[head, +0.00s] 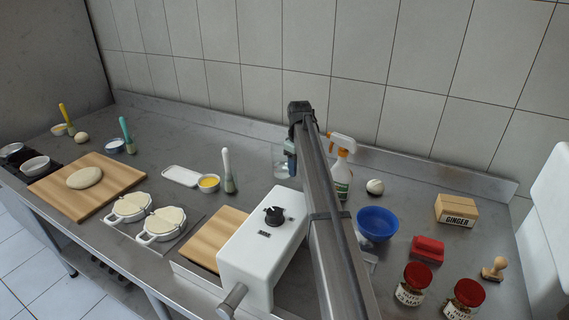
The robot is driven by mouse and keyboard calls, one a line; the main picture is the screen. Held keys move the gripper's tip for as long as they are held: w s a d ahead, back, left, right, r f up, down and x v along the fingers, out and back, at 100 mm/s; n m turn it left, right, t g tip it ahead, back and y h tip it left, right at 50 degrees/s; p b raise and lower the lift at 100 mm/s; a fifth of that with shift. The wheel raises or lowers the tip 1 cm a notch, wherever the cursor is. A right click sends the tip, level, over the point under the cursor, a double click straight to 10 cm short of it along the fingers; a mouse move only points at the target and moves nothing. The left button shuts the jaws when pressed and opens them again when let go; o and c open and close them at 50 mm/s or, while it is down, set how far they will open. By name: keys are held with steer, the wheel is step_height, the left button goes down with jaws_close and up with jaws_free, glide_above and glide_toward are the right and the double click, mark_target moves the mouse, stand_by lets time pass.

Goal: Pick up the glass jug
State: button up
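A clear glass vessel, which looks like the glass jug (281,162), stands on the steel worktop near the back wall, just left of my arm. My arm hides its right side, so its handle and full outline cannot be made out. My grey arm reaches up across the middle of the head view and bends down at its far end. A small blue-grey part (290,153) shows at the arm's left edge, in front of the glass, and may belong to my gripper. The fingers cannot be made out, nor whether they touch the glass.
A spray bottle (341,170) stands close right of my arm, with a blue bowl (377,224) nearer. A white machine (262,258) stands at the front, left of the arm. The wall is behind.

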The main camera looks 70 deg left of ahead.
jaws_close()
steer(key=shift+r, duration=0.2)
stand_by(0.6)
step_height(320, 180, up, 28)
steer(key=shift+f, duration=0.25)
stand_by(1.6)
